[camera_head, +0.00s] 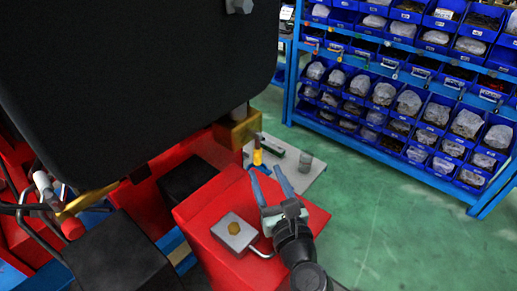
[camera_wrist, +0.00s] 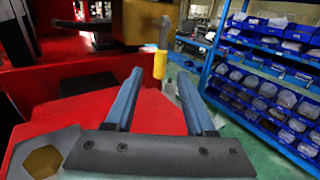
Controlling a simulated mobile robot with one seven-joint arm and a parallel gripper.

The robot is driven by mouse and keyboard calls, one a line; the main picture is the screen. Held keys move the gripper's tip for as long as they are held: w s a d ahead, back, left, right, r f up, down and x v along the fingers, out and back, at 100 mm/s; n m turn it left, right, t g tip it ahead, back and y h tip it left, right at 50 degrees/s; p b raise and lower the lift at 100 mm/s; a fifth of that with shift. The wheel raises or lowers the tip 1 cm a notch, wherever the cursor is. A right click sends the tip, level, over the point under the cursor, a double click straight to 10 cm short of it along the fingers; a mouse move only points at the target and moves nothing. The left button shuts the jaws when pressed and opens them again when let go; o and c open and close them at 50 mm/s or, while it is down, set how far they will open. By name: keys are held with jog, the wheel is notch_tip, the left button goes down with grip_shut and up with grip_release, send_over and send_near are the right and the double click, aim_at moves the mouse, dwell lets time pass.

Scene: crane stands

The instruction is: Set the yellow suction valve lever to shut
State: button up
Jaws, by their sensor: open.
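A yellow lever grip (camera_head: 257,156) hangs upright below a brass-coloured block (camera_head: 240,129), at the corner of the red machine. In the wrist view the yellow grip (camera_wrist: 160,65) shows between and beyond my fingertips. My gripper (camera_head: 267,171) is open and empty, its two blue fingers pointing at the grip. The fingers appear short of the grip, with a gap I cannot measure. The lever's upper part is partly hidden by the block, and no shut mark is readable.
A large black panel (camera_head: 140,70) overhangs on the left. A red housing (camera_head: 195,205) carries a grey plate with a brass hex piece (camera_head: 234,228) beside my gripper. A blue shelf of bins (camera_head: 420,95) stands at right. Green floor (camera_head: 385,225) between is clear.

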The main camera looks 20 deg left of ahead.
aim_at(259, 157)
jog(key=x, duration=0.7)
jog(key=shift+w+a, duration=0.25)
jog(key=shift+w, duration=0.05)
grip_shut()
dwell(1.1)
